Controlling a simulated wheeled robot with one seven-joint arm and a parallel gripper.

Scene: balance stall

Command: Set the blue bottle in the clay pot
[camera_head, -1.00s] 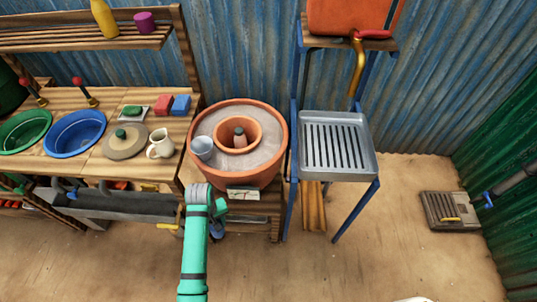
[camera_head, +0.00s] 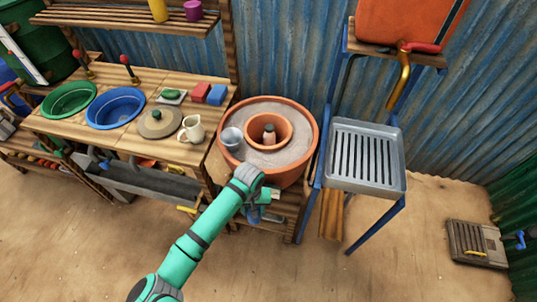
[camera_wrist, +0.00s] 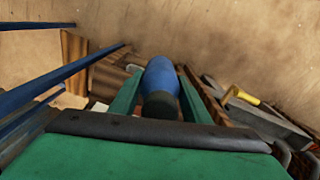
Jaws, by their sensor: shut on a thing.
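The clay pot (camera_head: 303,154) is a large round terracotta pot with a sandy layer inside and a smaller clay pot (camera_head: 285,122) set in its middle. A small brownish bottle-like thing with a dark top (camera_head: 269,138) stands in the inner pot. A grey metal cup (camera_head: 232,140) stands on the sand at the left. My gripper (camera_wrist: 160,108) is shut on the blue bottle (camera_wrist: 160,76), which shows between the two green fingers in the wrist view. In the head view my gripper is in front of and below the pot's near rim, and the bottle is mostly hidden.
A blue-legged stand with a slatted metal tray (camera_head: 365,158) is right of the pot. A wooden bench (camera_head: 95,145) with a blue basin (camera_head: 115,107), a green basin (camera_head: 68,99) and a white jug (camera_head: 191,129) is at the left. Open floor lies in front.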

